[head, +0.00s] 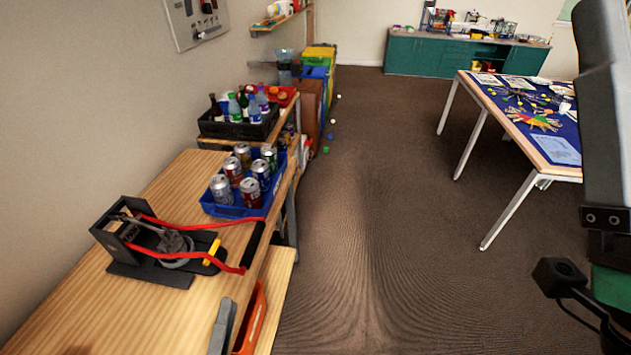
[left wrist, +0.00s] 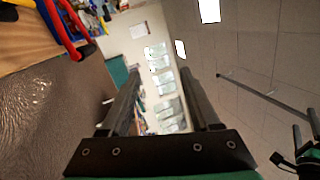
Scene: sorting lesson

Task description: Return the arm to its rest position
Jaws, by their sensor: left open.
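That view is rolled, with the floor at left and the ceiling at right. Part of my right gripper (left wrist: 305,130) shows at its right edge, too small to tell its jaws.
A can crusher (head: 170,243) with red handles, a blue crate (head: 225,211) of cans and a black crate (head: 235,131) of bottles stand at left. A blue-topped table (head: 555,150) stands at right. The carpet (head: 390,200) between is mostly clear.

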